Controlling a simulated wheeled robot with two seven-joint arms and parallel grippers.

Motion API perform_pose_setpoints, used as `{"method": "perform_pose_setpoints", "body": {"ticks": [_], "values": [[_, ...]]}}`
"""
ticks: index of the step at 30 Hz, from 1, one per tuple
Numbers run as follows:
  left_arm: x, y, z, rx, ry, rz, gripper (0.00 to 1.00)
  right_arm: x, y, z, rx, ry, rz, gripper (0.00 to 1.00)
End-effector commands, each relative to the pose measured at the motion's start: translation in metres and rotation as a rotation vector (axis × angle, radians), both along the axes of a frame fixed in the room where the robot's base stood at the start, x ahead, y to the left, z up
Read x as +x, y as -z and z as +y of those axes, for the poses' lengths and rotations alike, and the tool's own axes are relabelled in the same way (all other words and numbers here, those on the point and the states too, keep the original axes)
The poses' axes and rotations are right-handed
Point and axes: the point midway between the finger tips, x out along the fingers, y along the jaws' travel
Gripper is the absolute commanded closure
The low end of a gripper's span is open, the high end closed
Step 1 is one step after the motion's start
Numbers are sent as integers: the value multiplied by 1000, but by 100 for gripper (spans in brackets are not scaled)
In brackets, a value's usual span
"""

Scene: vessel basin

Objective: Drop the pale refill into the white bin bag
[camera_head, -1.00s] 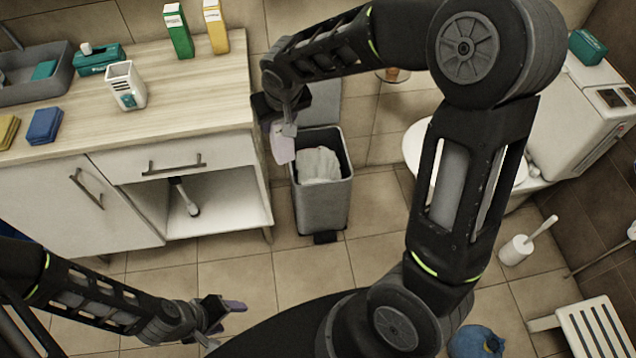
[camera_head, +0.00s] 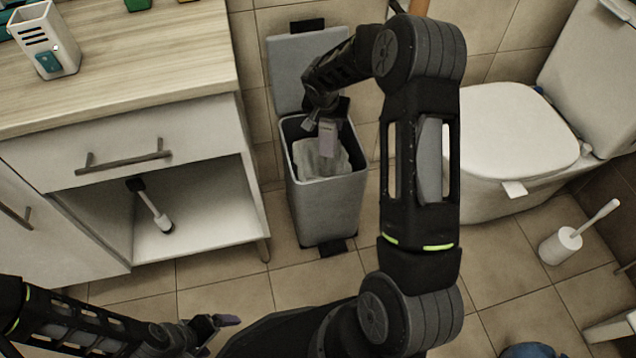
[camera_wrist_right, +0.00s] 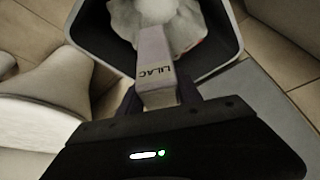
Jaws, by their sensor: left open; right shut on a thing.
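The pale lilac refill (camera_head: 328,138) is held in my right gripper (camera_head: 325,118), above the open grey bin. My left gripper (camera_head: 215,325) is open and empty, low at the bottom left over the floor.
The bin's lid (camera_head: 300,60) stands raised behind it. A cabinet (camera_head: 120,130) with an open shelf is to the left, with a white container (camera_head: 45,45) on top. A toilet (camera_head: 520,140) and a toilet brush (camera_head: 562,243) are to the right.

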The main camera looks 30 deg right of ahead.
Motion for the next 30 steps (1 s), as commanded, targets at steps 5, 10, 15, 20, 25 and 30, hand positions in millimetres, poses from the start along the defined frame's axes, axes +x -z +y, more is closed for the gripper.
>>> {"method": "perform_pose_setpoints", "body": {"ticks": [5, 10, 15, 20, 25, 30], "values": [[0, -1, 0, 0, 0, 0, 10, 0, 0, -1, 0, 4, -1, 100], [0, 0, 0, 0, 0, 0, 10, 0, 1, -1, 0, 3, 0, 100], [1, 5, 1, 1, -2, -1, 10, 0, 9, -1, 1, 2, 1, 100], [3, 15, 3, 5, -7, -5, 10, -1, 26, 0, 1, 2, 1, 100], [6, 25, 6, 9, -14, -10, 10, 0, 45, 0, 1, 2, 1, 100], [8, 31, 8, 12, -19, -14, 10, 0, 58, 0, 0, 1, 0, 100]]}}
